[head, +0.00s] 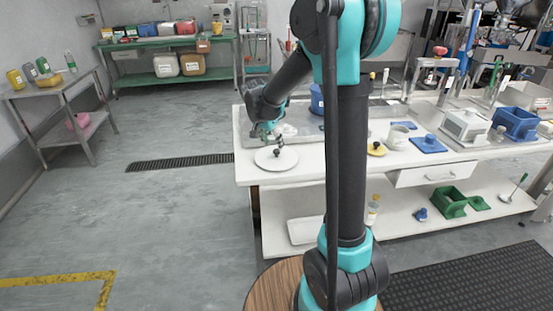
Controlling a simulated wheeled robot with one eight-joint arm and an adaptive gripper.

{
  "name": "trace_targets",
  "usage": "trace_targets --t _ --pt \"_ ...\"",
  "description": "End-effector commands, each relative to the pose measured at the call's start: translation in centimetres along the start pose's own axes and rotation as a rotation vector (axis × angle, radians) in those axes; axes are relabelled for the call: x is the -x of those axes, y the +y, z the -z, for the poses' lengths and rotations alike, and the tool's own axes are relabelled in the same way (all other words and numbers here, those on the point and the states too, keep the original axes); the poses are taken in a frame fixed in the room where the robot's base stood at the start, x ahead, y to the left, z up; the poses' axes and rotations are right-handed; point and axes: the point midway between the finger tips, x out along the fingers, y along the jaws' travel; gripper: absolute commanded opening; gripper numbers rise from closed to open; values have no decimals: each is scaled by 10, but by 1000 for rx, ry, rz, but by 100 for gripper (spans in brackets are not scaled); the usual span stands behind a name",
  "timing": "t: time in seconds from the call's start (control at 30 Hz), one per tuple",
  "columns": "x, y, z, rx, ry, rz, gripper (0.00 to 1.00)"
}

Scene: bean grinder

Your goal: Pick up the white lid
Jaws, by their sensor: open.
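The white lid (268,160) is a flat round disc with a small dark knob (279,152) in its middle. It lies on the white worktop (302,173) near its left end. My gripper (274,142) is open and points down just above the lid, close to the knob. It is too small in view to tell whether a finger touches the knob. My gripper and wrist hide part of the worktop behind the lid.
My arm's upright part hides the middle of the worktop. The worktop left of the lid is clear.

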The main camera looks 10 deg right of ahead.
Motion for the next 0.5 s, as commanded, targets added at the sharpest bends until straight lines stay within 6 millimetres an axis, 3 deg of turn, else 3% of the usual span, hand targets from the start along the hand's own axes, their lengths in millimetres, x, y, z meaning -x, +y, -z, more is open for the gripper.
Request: trace_targets --t 0.5 --pt "-53 0 -1 0 -1 0 51"
